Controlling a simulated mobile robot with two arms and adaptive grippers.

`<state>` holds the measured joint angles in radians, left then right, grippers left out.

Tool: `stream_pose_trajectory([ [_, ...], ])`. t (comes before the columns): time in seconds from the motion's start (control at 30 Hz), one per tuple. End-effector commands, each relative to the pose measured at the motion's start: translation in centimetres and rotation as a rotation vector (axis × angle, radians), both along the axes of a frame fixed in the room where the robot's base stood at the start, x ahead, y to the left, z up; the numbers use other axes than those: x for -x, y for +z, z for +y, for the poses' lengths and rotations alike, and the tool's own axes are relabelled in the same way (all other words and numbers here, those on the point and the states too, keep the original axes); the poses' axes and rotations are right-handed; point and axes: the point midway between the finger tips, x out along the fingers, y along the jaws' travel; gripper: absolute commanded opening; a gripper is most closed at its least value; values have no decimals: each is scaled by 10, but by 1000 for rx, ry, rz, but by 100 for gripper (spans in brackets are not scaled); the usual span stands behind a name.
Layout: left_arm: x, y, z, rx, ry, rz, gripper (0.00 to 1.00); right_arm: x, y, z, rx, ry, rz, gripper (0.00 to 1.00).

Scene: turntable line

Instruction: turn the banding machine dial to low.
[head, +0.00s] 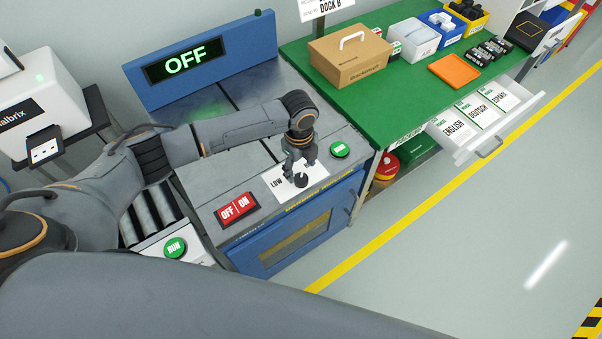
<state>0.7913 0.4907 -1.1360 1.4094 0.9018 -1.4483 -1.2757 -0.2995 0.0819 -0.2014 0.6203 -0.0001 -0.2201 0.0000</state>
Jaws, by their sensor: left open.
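The banding machine (225,185) has a grey top and a blue front, with a blue display panel reading OFF (186,61) at its back. Its dial (301,181) is a small dark knob on a white label plate (282,192) near the front edge. The word LOW shows at the plate's left; the rest of the plate is partly covered by my gripper. My left gripper (299,171) points down right over the dial, with its fingers open. I cannot tell whether the fingers touch the knob. My right gripper is not in view.
A red OFF/ON switch (236,208) lies left of the dial, and a green button (340,150) lies right of it. A green RUN button (174,248) is by the rollers. A green table (400,98) with a cardboard box (349,62) stands at the right.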

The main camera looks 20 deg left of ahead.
Motion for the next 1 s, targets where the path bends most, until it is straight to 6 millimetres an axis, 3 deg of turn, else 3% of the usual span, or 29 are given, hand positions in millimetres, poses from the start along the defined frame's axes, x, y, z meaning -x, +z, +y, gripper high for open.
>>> stream_pose_trajectory([
  [0.1,0,-22,0,-1,0,3,62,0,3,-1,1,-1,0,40],
  [0.3,-1,-44,-1,0,0,0,62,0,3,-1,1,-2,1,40],
  [0.67,-1,-49,-1,0,-1,-1,62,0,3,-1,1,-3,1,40],
  [0.93,-1,-49,-1,0,0,-1,9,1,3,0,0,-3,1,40],
  [1.0,-1,-49,-1,0,0,-1,7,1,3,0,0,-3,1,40],
])
